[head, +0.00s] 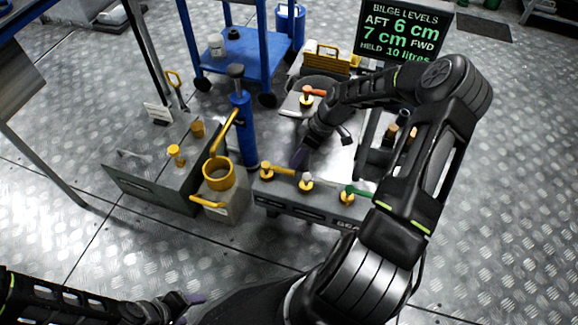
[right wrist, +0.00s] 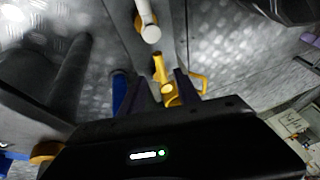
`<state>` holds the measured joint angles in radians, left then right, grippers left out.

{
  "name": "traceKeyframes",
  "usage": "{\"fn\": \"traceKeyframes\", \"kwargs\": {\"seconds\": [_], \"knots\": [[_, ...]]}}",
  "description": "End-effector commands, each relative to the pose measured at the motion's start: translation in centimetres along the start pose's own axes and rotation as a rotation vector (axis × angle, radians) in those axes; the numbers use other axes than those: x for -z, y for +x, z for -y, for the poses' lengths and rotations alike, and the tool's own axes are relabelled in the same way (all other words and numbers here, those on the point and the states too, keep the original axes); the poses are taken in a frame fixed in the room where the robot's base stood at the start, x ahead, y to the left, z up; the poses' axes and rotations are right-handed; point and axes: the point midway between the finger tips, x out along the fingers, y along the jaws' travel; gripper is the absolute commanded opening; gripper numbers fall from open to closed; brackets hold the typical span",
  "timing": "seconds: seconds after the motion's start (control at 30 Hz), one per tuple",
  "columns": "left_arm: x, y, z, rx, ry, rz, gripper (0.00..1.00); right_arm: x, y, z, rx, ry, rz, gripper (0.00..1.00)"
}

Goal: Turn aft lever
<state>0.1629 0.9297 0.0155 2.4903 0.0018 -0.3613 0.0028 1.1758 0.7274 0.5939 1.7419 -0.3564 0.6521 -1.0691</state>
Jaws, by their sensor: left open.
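A row of levers tops the grey manifold box (head: 310,207): a yellow-handled one (head: 280,170), a white-handled one (head: 318,183) and a green-handled one (head: 358,191). An orange-handled lever (head: 315,92) stands further back. I cannot read which is the aft one. My right gripper (head: 300,165) points down at the yellow handle. In the right wrist view its fingers (right wrist: 168,82) stand apart on either side of a yellow lever (right wrist: 159,66); contact is unclear. The white handle (right wrist: 145,14) lies just beyond. My left gripper (head: 190,299) is open and empty, low at the front.
A blue hand pump (head: 243,130) with a yellow pot (head: 218,173) stands left of the levers. A grey box (head: 150,185) lies further left. A blue cart (head: 240,62) is behind. A sign (head: 402,32) shows bilge levels, aft 6 cm and forward 7 cm. Front floor is clear.

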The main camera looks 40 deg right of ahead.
Motion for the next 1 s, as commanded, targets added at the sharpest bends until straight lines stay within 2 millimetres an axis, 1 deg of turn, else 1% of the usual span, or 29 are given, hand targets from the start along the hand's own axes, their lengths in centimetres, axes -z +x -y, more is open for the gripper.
{"fn": "traceKeyframes", "kwargs": {"seconds": [0.03, 0.2, 0.3, 0.4, 0.53, 0.77, 1.0], "knots": [[0.1, 0.4, 0.2, 0.001, -0.001, -0.002, 0.61, -0.1, 0.9, 0.0, 0.002, 0.000, 0.000, 0.39], [0.3, 1.2, 0.7, 0.004, -0.005, -0.008, 0.61, -0.1, 3.6, 0.0, 0.002, 0.000, 0.000, 0.39], [0.5, 1.7, 1.0, 0.006, -0.007, -0.012, 0.61, -0.1, 5.1, 0.0, 0.002, -0.001, 0.000, 0.39], [0.6, 1.9, 1.2, 0.007, -0.008, -0.014, 0.61, 0.0, 6.2, 0.0, 0.002, 0.000, 0.000, 0.39], [0.7, 2.0, 1.2, 0.007, -0.009, -0.016, 0.61, 0.0, 6.6, 0.0, 0.000, 0.000, 0.001, 0.39], [0.7, 1.9, 1.2, 0.007, -0.009, -0.016, 0.61, 0.0, 6.6, 0.0, 0.000, 0.000, 0.001, 0.39], [0.7, 1.9, 1.2, 0.007, -0.009, -0.016, 0.61, 0.0, 6.6, 0.0, 0.000, 0.000, 0.000, 0.20]]}}
